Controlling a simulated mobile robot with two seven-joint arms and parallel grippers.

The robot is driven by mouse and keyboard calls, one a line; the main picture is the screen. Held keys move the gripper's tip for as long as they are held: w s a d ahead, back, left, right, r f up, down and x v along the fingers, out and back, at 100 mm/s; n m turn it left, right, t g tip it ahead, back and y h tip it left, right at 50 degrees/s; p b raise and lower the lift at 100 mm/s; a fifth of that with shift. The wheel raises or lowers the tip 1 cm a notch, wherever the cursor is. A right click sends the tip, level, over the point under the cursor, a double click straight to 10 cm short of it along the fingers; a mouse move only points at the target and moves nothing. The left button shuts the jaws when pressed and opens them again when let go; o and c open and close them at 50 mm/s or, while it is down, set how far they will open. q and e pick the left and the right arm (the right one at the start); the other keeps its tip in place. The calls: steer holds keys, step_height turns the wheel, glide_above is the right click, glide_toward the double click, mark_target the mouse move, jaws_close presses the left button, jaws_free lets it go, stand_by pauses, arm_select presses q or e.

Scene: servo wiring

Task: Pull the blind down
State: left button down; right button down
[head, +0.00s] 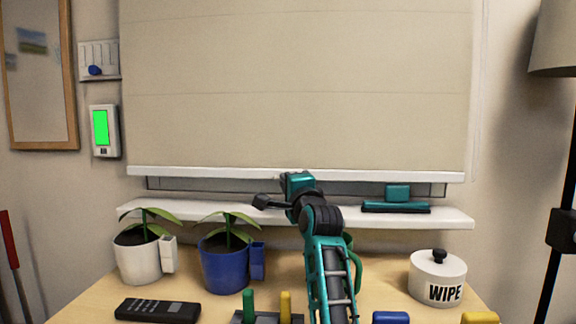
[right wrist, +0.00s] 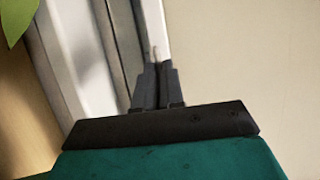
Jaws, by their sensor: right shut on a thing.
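The beige blind (head: 295,90) hangs over the window and covers nearly all of it. Its white bottom bar (head: 220,173) is a little above the white sill (head: 350,214), with a narrow strip of window frame showing between them. My right gripper (head: 295,175) is at the middle of the bottom bar, and the gripper body hides the exact contact. In the right wrist view the fingers (right wrist: 157,84) are closed together at the bar's edge, with a small thin piece of the blind at their tips. My left gripper is not in view.
A teal and black object (head: 397,200) lies on the sill at right. A lamp (head: 555,40) stands at the right.

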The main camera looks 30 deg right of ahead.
steer(key=shift+f, duration=0.8)
steer(key=shift+w+a+f, duration=0.1)
steer(key=c, duration=1.2)
jaws_free()
steer(key=shift+c, duration=0.2)
steer(key=shift+r, duration=0.2)
steer(key=p+v, duration=0.1)
steer(key=v, duration=1.2)
steer(key=shift+p, duration=0.4)
steer(key=shift+f, duration=0.1)
